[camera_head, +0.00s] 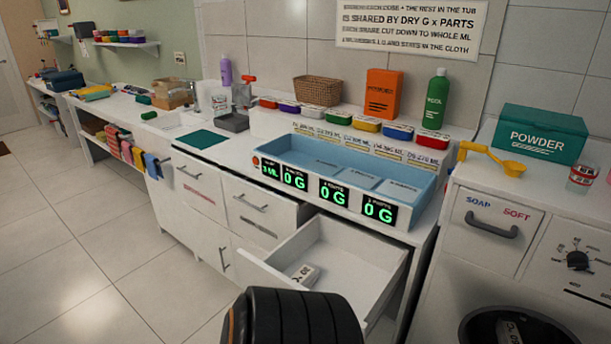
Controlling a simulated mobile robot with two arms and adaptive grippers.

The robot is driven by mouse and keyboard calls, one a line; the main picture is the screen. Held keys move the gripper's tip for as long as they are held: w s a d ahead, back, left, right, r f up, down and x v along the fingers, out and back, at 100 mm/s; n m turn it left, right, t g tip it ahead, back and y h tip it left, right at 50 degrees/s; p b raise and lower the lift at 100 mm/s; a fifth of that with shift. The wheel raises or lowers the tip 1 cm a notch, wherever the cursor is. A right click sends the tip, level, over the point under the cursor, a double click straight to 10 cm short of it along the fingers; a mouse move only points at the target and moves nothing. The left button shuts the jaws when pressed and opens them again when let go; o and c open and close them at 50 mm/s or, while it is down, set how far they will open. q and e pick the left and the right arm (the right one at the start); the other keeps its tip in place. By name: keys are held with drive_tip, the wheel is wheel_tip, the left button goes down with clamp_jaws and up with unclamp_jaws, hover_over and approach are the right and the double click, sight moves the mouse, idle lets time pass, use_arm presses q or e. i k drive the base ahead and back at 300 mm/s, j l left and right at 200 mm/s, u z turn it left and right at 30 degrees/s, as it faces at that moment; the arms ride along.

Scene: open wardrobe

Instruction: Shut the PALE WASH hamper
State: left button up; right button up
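A white drawer-like compartment (348,252) is pulled well out of the white cabinet below the blue tray. Neither of my grippers is in view.
The blue tray (355,167) with green displays stands above the open compartment. A washer (560,270) with a SOAP SOFT drawer (492,229) is at the right. A green POWDER box (541,134) stands on top. The tiled floor (90,240) at the left is clear.

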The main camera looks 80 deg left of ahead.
sight(368, 270)
drive_tip(key=u, duration=2.7)
